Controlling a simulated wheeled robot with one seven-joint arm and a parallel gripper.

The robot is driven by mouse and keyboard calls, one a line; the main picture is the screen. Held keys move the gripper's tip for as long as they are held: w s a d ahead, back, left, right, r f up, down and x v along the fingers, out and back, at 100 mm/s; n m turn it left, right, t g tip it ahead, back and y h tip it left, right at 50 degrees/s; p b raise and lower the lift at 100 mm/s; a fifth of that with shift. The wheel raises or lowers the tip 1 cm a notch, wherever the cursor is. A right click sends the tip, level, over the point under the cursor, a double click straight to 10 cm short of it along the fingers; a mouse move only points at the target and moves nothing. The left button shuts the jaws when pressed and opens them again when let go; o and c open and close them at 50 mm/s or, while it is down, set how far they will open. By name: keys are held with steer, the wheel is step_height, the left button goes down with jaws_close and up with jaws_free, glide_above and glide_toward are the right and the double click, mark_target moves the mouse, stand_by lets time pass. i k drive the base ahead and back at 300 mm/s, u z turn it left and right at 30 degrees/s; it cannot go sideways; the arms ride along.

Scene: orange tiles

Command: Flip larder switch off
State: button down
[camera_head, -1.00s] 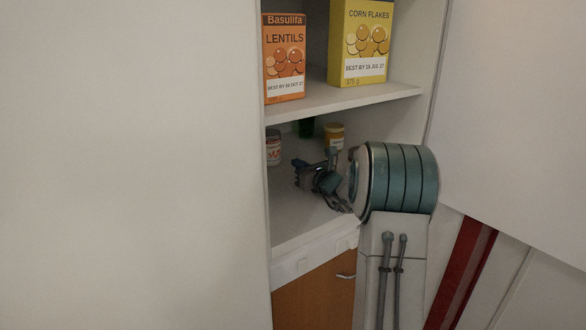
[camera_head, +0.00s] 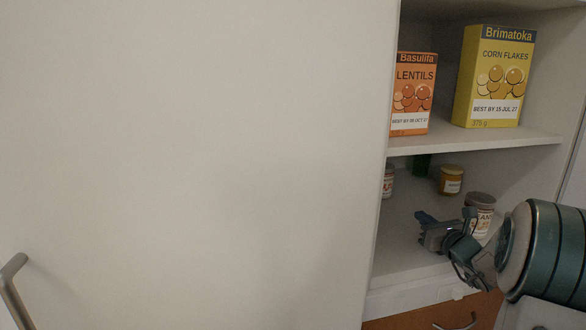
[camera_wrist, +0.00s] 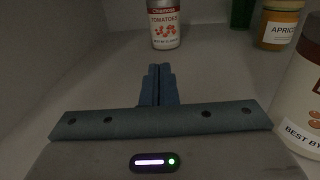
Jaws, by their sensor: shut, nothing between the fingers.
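Below the open larder's lower shelf (camera_head: 400,250) runs a white front strip (camera_head: 425,296). It carries two small pale raised pieces, one toward the left (camera_head: 402,300) and one near the right (camera_head: 457,294). They may be switches; their position is too small to read. My gripper (camera_head: 424,217) is inside the lower compartment, above the shelf and above the strip, with its fingers pointing left. In the wrist view its fingers (camera_wrist: 159,84) are together and empty, pointing toward a tomatoes can (camera_wrist: 164,24). No switch shows in the wrist view.
An apricot jar (camera_wrist: 277,25) stands at the back, and a bean jar (camera_head: 481,212) is close beside my gripper. Lentils (camera_head: 412,95) and corn flakes (camera_head: 492,80) boxes stand on the upper shelf (camera_head: 475,143). A large white door panel (camera_head: 190,150) fills the left.

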mark_target(399, 302)
steer(key=z, duration=0.05)
steer(key=k, duration=0.9)
